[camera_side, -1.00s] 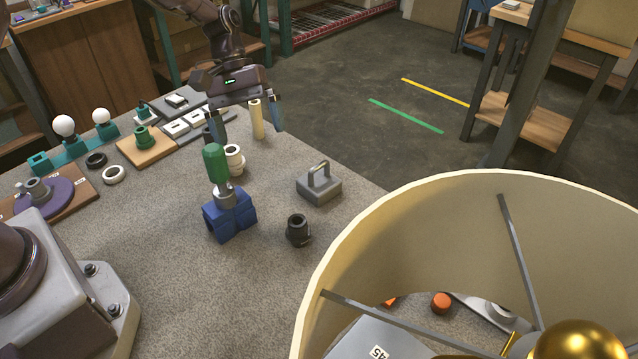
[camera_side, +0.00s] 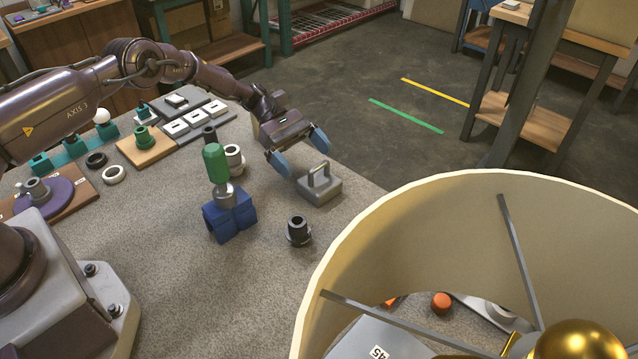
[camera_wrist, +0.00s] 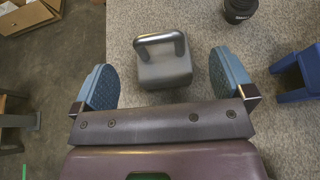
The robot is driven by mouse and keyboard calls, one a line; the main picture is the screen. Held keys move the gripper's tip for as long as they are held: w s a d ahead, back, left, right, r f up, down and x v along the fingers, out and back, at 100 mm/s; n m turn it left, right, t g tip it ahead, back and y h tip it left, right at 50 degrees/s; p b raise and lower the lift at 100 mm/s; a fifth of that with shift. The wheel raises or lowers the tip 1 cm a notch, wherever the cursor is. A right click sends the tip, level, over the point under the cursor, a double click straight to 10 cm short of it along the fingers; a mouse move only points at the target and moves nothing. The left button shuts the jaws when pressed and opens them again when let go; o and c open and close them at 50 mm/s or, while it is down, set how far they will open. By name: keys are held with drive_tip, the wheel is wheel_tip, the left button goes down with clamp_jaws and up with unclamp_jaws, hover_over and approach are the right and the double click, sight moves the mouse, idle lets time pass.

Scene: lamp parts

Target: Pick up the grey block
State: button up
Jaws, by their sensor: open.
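The grey block (camera_side: 322,190) with a metal loop handle on top stands on the table near its far right edge in the side view. My gripper (camera_side: 304,152) is open and empty, just above and behind the block, with its blue fingertips pointing down toward it. No contact with the block is visible.
A blue holder (camera_side: 230,215) with a green-handled tool (camera_side: 215,165) stands left of the block. A black cylindrical part (camera_side: 299,232) is in front. A large cream lampshade (camera_side: 400,225) fills the lower right. Bare table lies between the holder and the block.

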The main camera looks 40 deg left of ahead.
sight(321, 181)
wheel_tip(321, 181, down, 2)
drive_tip(key=shift+d+f, duration=0.1)
drive_tip(key=x, duration=0.4)
drive_tip(key=shift+d+f, duration=0.1)
drive_tip(key=shift+d, duration=0.3)
drive_tip(key=c, duration=1.7)
drive_tip(key=shift+c, duration=0.6)
